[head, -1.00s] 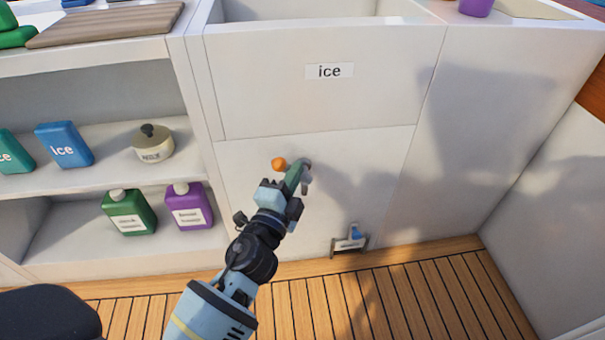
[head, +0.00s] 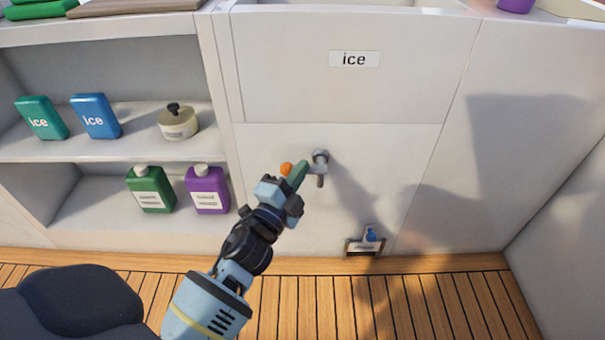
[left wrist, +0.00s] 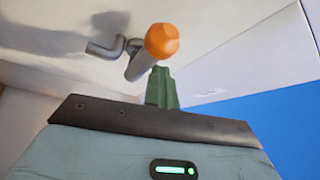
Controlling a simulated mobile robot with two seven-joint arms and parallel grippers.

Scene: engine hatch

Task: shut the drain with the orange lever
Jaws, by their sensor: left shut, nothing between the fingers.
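The drain is a grey metal tap (head: 320,157) on the white wall below the "ice" label, with its spout pointing down. Its lever ends in an orange knob (head: 286,169), left of the tap in the head view. My left gripper (head: 299,171) is shut and empty, its green fingertips just right of the knob and partly hiding the lever. In the left wrist view, the orange knob (left wrist: 161,41) and grey lever (left wrist: 140,66) show just beyond the fingertips (left wrist: 161,88). I cannot tell whether they touch. My right gripper is not in view.
Shelves at the left hold a green ice pack (head: 41,118), a blue ice pack (head: 96,116), a pot (head: 178,122), a green bottle (head: 150,189) and a purple bottle (head: 207,189). A small bracket (head: 367,242) sits low on the wall. The deck (head: 420,300) in front is clear.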

